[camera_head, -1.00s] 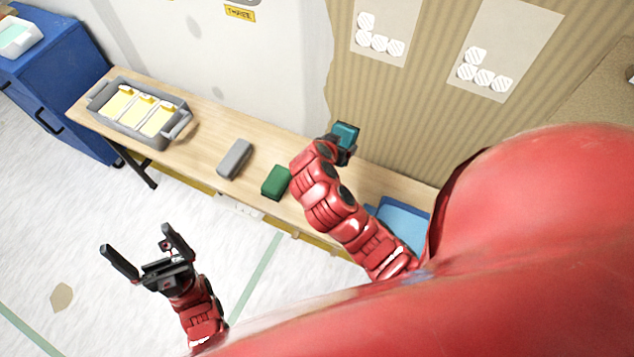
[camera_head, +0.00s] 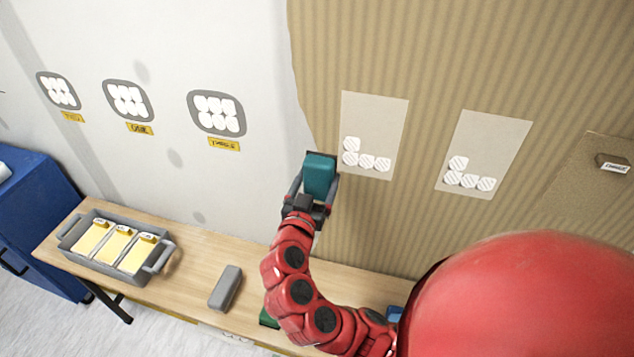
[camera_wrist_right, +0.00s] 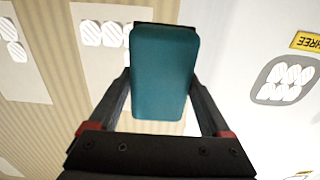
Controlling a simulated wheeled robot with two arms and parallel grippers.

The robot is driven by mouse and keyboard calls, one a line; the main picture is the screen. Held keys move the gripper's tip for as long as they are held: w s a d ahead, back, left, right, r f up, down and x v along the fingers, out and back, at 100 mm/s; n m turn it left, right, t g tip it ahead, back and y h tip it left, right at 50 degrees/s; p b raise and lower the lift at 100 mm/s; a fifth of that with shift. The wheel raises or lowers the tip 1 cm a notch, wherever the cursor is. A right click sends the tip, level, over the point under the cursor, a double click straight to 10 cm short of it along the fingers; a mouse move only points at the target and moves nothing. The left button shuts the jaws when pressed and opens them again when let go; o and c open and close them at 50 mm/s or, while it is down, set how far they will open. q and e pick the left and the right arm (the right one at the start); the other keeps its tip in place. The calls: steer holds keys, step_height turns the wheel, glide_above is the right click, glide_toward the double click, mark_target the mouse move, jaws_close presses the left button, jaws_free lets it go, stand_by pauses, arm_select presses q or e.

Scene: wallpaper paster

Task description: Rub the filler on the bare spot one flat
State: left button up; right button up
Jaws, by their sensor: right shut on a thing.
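Three grey-rimmed spots with white filler blobs are on the pale wall at the left in the head view. The middle one (camera_head: 128,99) has a yellow label (camera_head: 139,128) that seems to read ONE. The right spot (camera_head: 216,113) is labelled THREE and also shows in the right wrist view (camera_wrist_right: 284,83). The left spot (camera_head: 58,91) has a label too small to read surely. My right gripper (camera_head: 308,194) is shut on a teal block (camera_head: 320,175), held up before the wall, right of spot THREE. The block also fills the jaws in the wrist view (camera_wrist_right: 164,75). My left gripper is out of view.
A wooden table (camera_head: 185,280) stands along the wall. It bears a grey tray (camera_head: 125,277) with yellow contents, a grey block (camera_head: 225,288) and a mostly hidden green block (camera_head: 268,318). Two pale patches (camera_head: 385,115) (camera_head: 495,140) with white pads are on the striped wallpaper.

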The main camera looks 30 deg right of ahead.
mark_target(332, 146)
steer(key=shift+f+b, duration=0.15)
steer(key=shift+b, duration=0.4)
steer(key=shift+w+d, duration=0.15)
steer(key=shift+d, duration=0.05)
steer(key=b+x, duration=0.1)
steer(key=x, duration=0.5)
steer(key=shift+a, duration=0.1)
steer(key=shift+x, duration=1.25)
stand_by(1.3)
steer(key=shift+r, duration=0.25)
stand_by(1.0)
stand_by(0.6)
